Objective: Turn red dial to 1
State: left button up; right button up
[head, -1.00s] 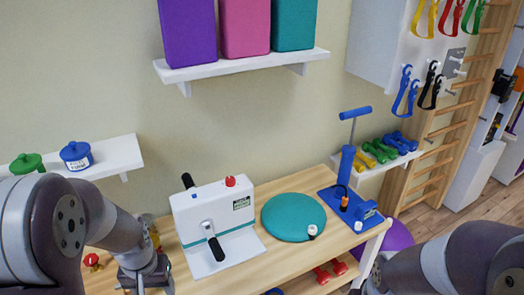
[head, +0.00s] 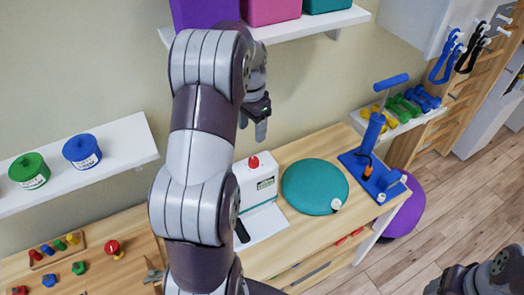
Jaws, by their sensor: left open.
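Any marks or numbers around the dial are too small to read. My left gripper (head: 252,124) is open and empty, above the red dial and apart from it in the picture, fingers pointing down. My left arm hides the left part of the device, and one black handle (head: 242,231) shows beside the arm. My right arm shows at the lower right corner, with its gripper out of view.
A teal cushion (head: 314,187) and a blue pump (head: 373,135) stand right of the device. A wall shelf with purple, pink and teal blocks (head: 271,8) hangs above. Left are a shelf with green and blue jars (head: 82,152) and a red knob (head: 113,247) on the table.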

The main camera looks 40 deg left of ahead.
pick_arm(q)
jog(key=b, duration=0.5)
send_over(252, 160)
notch_tip(252, 160, down, 6)
jog(key=shift+d+r, duration=0.1)
notch_tip(252, 160, down, 6)
jog(key=shift+f+p, duration=0.1)
jog(key=shift+p, duration=1.15)
jog(key=shift+f, duration=0.35)
jog(key=c, duration=1)
jog(key=shift+c, duration=0.2)
